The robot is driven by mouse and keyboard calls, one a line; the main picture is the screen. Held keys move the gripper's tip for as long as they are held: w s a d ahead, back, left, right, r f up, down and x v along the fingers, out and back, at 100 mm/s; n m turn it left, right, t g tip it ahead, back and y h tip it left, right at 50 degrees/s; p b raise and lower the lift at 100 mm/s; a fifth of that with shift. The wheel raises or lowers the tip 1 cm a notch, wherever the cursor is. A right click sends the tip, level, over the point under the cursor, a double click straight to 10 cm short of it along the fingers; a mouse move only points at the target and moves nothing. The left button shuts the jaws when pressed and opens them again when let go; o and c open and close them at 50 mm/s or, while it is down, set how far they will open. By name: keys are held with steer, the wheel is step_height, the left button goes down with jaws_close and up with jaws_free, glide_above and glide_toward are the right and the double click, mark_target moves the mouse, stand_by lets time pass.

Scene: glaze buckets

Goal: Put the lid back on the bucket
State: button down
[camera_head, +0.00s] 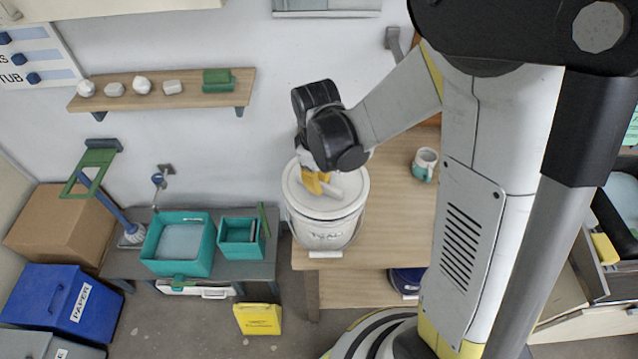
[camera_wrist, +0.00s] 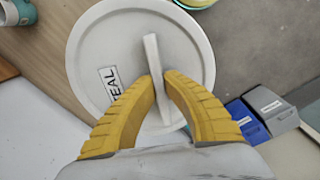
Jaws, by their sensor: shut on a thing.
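The lid also fills the middle of the wrist view (camera_wrist: 102,45), with a TEAL label and a raised bar handle (camera_wrist: 151,55). My gripper (camera_head: 318,184) points down at the lid. Its yellow fingers are shut on the lid's handle, as the wrist view shows. The bucket's body is hidden under the lid in the wrist view.
A mug (camera_head: 425,163) stands on the wooden table (camera_head: 395,205) to the right of the bucket. Teal tubs (camera_head: 178,243) sit on a grey bench to the left. A wall shelf (camera_head: 160,91) holds small pale lumps. A yellow sign (camera_head: 258,319) is on the floor.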

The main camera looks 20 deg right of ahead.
steer(key=shift+f+b, duration=0.9)
steer(key=shift+b, duration=0.3)
stand_by(1.5)
steer(key=c, duration=1)
jaws_free()
steer(key=shift+r, duration=0.15)
steer(key=shift+r+p, duration=2.45)
steer(key=shift+r, duration=1)
steer(key=shift+c, duration=0.2)
jaws_close()
